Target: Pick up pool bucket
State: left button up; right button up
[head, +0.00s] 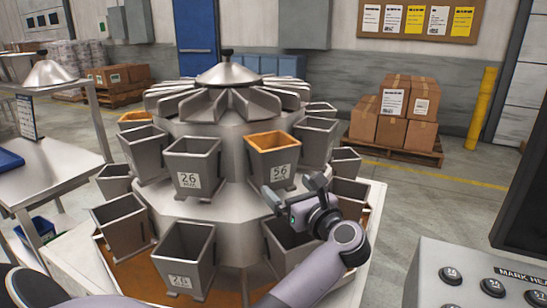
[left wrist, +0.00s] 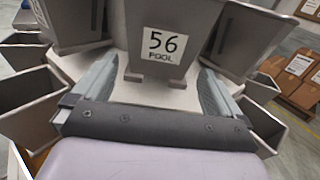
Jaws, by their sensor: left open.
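The pool bucket (head: 274,165) is a grey, tapered metal bucket with an orange inside and a label reading 56. It hangs on the upper ring of the round weigher. In the left wrist view its label reads "56 POOL" (left wrist: 162,47). My left gripper (head: 294,192) is open just below and in front of it. In the left wrist view the gripper's fingers (left wrist: 157,82) lie left and right of the bucket's narrow lower part, with nothing visibly gripped. I cannot tell whether a finger touches it. My right gripper is not in view.
A bucket labelled 26 (head: 191,168) hangs to the left and another bucket (head: 317,140) to the right. A lower bucket (head: 288,243) sits behind my left arm. A control panel (head: 477,275) stands at front right. Cartons (head: 398,113) stand on a pallet behind.

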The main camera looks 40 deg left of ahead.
aim_at(272, 167)
pick_arm(q)
jog(key=p+x, duration=0.2)
jog(key=x, duration=0.7)
jog(key=c, duration=1)
jog(key=shift+r, duration=0.1)
jog(key=shift+r+b, duration=0.35)
jog(key=shift+r, duration=0.15)
jog(key=shift+r+b+v, duration=0.1)
jog(key=shift+b+v, duration=0.9)
jog(key=shift+v, duration=3.45)
jog(key=shift+r+b+v, duration=0.15)
jog(key=shift+b+v, duration=0.85)
jog(key=shift+v, duration=3.5)
